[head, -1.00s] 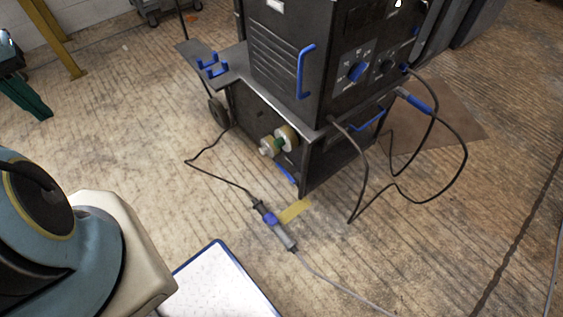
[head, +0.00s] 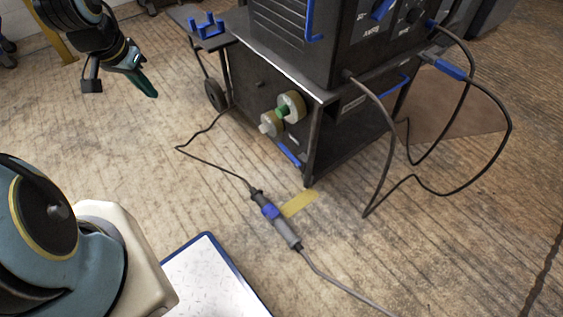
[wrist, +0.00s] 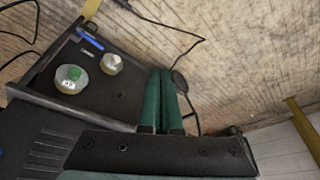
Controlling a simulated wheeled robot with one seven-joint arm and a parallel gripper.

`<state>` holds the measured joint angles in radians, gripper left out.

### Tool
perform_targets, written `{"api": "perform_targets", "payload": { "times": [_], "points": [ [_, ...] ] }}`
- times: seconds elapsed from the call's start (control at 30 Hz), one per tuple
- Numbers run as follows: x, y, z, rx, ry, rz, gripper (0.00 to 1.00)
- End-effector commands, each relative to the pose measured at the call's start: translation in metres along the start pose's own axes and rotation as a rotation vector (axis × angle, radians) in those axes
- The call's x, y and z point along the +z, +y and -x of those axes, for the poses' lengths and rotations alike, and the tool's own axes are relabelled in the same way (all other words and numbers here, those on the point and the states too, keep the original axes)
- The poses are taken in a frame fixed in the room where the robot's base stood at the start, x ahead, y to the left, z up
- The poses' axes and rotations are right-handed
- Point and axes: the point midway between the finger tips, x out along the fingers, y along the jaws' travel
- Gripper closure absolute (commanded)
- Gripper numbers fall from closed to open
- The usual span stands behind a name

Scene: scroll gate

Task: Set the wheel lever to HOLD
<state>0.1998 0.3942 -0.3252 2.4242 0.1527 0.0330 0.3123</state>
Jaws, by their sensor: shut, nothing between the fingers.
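A short blue lever (head: 289,155), which I take to be the wheel lever, sits low on the dark cart's side panel (head: 245,105), near its front bottom corner. It slants down to the right in the head view. In the wrist view the lever (wrist: 91,39) is at the upper left, with a small pale label beside it, too small to read. My gripper (head: 152,94) is at the upper left in the head view, left of the cart and apart from the lever. Its green fingers (wrist: 161,72) are shut together and empty.
Two pale round knobs (head: 290,107) stick out from the panel above the lever. A black wheel (head: 215,95) is at the cart's back. A cable with a grey and blue connector (head: 275,216) lies on the floor in front. Black cables (head: 470,110) loop at the right.

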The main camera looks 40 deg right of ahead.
Motion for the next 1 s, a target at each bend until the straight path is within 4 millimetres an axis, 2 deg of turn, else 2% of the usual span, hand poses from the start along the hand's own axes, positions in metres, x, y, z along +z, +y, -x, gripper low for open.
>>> {"api": "perform_targets", "payload": {
  "times": [0.03, 0.1, 0.3, 0.5, 0.6, 0.73, 0.83, 1.0],
  "points": [
    [0.001, 0.015, -0.045, 0.027, 0.022, -0.057, 1.0],
    [-0.006, 0.034, -0.079, 0.058, 0.06, -0.134, 1.0],
    [-0.024, 0.097, -0.17, 0.153, 0.185, -0.335, 1.0],
    [-0.036, 0.164, -0.243, 0.247, 0.326, -0.495, 1.0],
    [-0.042, 0.191, -0.266, 0.282, 0.389, -0.55, 1.0],
    [-0.046, 0.214, -0.281, 0.311, 0.445, -0.593, 1.0],
    [-0.048, 0.223, -0.286, 0.323, 0.469, -0.607, 1.0],
    [-0.05, 0.227, -0.285, 0.326, 0.479, -0.615, 1.0]
  ]
}}
